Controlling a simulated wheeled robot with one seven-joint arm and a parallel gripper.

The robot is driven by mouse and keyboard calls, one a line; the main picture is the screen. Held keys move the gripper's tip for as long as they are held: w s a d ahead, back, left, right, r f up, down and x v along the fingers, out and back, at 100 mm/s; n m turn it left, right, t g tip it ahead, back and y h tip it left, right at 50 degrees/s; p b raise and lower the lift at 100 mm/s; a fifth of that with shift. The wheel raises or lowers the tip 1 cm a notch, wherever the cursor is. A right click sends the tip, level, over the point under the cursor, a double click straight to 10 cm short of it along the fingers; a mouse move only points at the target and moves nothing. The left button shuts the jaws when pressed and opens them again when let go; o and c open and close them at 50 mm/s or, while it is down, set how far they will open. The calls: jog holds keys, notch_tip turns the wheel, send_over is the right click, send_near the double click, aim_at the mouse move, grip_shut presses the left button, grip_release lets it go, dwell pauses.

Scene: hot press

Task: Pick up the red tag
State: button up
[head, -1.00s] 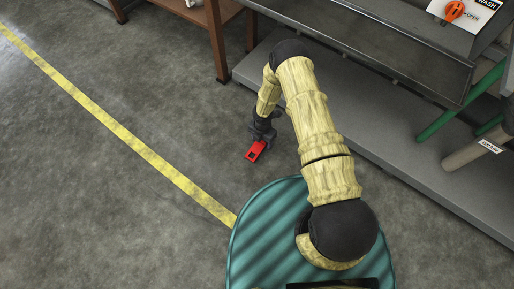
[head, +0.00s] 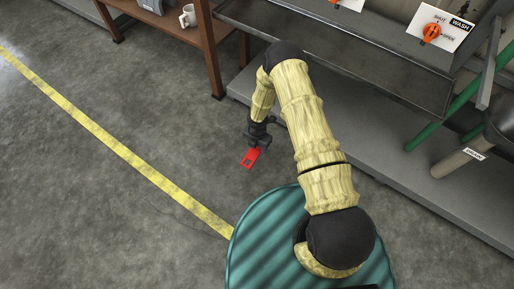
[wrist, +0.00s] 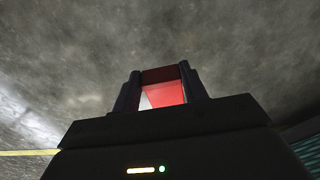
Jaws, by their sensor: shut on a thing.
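The red tag (head: 250,158) is a flat red piece with a rectangular cut-out near one end. My gripper (head: 256,144) is shut on it and holds it out in front of the fingers, over the grey floor. In the wrist view the tag (wrist: 166,95) shows between the two dark fingers, with a lit red face and a darker red upper edge. In that view my gripper (wrist: 160,85) has one finger on each side of the tag. The part of the tag between the fingers is hidden in the head view.
A grey metal bench with a low shelf (head: 390,150) runs along the right. A brown wooden table (head: 210,50) with a white mug (head: 188,16) stands at the top. An orange knob (head: 431,33) sits on a sign at upper right. Open floor (head: 100,200) lies left.

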notch_tip(320, 180, up, 3)
jog(key=shift+p, duration=0.55)
dwell(1.3)
